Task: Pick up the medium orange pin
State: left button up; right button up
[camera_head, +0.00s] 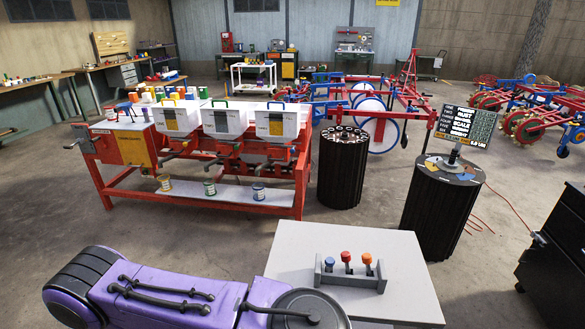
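A small grey rack (337,279) stands on a pale grey table top (400,265) at the lower middle of the head view. It holds three upright pins: one with a blue head (329,262) at left, one with a red-orange head (346,257) in the middle, and one with an orange head (368,258) at right. The blue one looks shortest; I cannot tell for certain which size each pin is. Neither gripper is in view. A purple and dark grey body, apparently my own arm, fills the lower left, with its round end at the table's near left edge.
A red planter bench (200,197) with white hoppers (225,119) stands at left behind the table. A dark cabinet (560,245) is at far right. The table top around the rack is clear.

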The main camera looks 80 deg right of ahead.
aim_at(367, 258)
jog(key=u, duration=0.1)
jog(key=k, duration=1.35)
jog(key=z, duration=0.95)
